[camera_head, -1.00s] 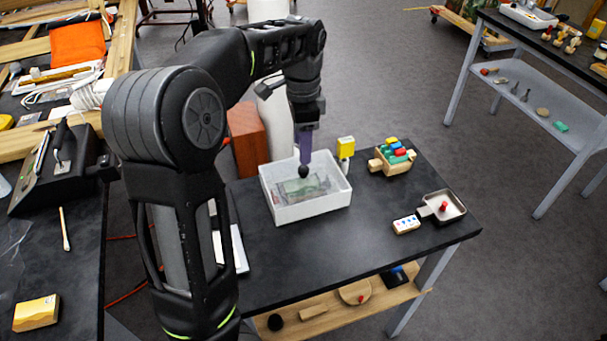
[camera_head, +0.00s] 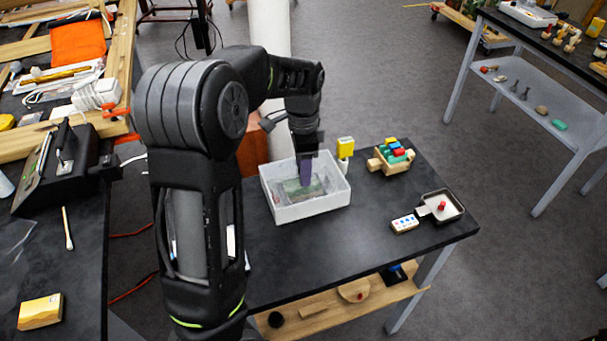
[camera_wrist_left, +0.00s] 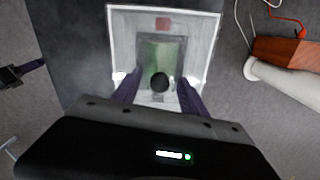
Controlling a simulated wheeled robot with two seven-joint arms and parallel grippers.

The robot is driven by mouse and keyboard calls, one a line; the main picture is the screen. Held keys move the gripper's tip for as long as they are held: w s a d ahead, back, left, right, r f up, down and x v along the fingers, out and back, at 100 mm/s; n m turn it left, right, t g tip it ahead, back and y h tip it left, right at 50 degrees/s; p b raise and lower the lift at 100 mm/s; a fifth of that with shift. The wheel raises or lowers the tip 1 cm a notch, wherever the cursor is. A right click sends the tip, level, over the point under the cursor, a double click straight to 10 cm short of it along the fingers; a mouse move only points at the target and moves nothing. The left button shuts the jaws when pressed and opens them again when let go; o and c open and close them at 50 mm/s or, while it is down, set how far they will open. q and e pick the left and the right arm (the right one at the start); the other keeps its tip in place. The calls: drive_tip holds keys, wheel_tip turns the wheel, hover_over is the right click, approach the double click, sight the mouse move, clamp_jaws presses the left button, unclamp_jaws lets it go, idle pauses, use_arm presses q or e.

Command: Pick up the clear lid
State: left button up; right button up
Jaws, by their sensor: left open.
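The clear lid (camera_wrist_left: 144,60) shows as a see-through pane with a dark round knob (camera_wrist_left: 160,82). It lies over something greenish inside a white bin (camera_head: 295,211), which stands at the table's back left. My left gripper (camera_head: 306,186) points down into the bin with its purple fingers apart. In the left wrist view, its fingers (camera_wrist_left: 160,92) stand on either side of the knob, with a gap. In the head view, the fingers hide the knob. My right gripper (camera_wrist_left: 28,68) seems to show, partly, at the left edge of the wrist view; its opening is unclear.
A yellow item (camera_head: 345,146) stands just behind the bin. A wooden box of coloured blocks (camera_head: 391,157), a square pan (camera_head: 441,207) and a white block (camera_head: 404,223) lie to the right. A reddish-brown box (camera_wrist_left: 290,52) is beyond the table. The table front is clear.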

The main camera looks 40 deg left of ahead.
use_arm(q)
drive_tip(key=shift+c, duration=0.5)
clamp_jaws()
idle(0.4)
